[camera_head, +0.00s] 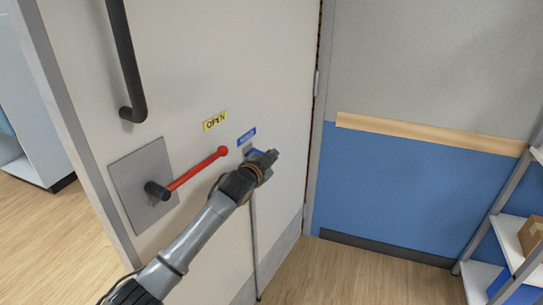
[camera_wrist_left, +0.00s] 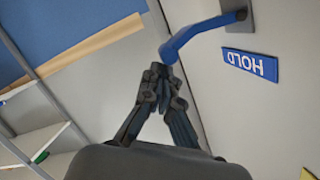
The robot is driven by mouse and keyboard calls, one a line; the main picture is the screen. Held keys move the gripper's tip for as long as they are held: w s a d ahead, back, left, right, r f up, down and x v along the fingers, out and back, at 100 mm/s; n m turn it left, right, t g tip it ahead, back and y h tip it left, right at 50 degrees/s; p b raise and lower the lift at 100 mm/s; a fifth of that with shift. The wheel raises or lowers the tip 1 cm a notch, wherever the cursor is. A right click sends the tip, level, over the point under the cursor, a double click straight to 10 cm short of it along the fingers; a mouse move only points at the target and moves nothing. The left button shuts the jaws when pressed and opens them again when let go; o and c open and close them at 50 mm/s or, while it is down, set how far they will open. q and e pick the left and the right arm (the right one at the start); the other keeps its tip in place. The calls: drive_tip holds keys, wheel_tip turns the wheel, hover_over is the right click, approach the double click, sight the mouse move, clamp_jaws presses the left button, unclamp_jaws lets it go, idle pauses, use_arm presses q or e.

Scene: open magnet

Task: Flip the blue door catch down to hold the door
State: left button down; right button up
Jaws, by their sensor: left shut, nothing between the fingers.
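The blue door catch (camera_wrist_left: 200,33) is a bent lever on a small grey mount on the door. In the left wrist view it reaches from the mount at upper right down to the left. In the head view only a bit of the catch (camera_head: 257,153) shows, mostly hidden by my left gripper (camera_head: 272,157). The left gripper (camera_wrist_left: 160,72) is shut and empty. Its fingertips are at the free end of the catch; whether they touch cannot be told. The blue HOLD label (camera_head: 246,137) is just above the catch. The pale door (camera_head: 270,60) carries it. My right gripper is not in view.
A red lever (camera_head: 200,167) on a grey plate (camera_head: 135,165), a yellow OPEN label (camera_head: 215,121) and a black handle (camera_head: 125,60) are on the door to the left. A thin vertical rod (camera_head: 255,240) runs below the catch. Shelves (camera_head: 510,235) stand at right. Floor between is clear.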

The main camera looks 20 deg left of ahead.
use_arm(q)
drive_tip(key=shift+s+f, duration=0.1)
drive_tip(key=shift+f, duration=0.05)
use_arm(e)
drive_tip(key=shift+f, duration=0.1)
use_arm(q)
drive_tip(key=shift+d+f+m, duration=0.1)
drive_tip(key=shift+f+m, duration=0.15)
drive_tip(key=shift+m, duration=0.05)
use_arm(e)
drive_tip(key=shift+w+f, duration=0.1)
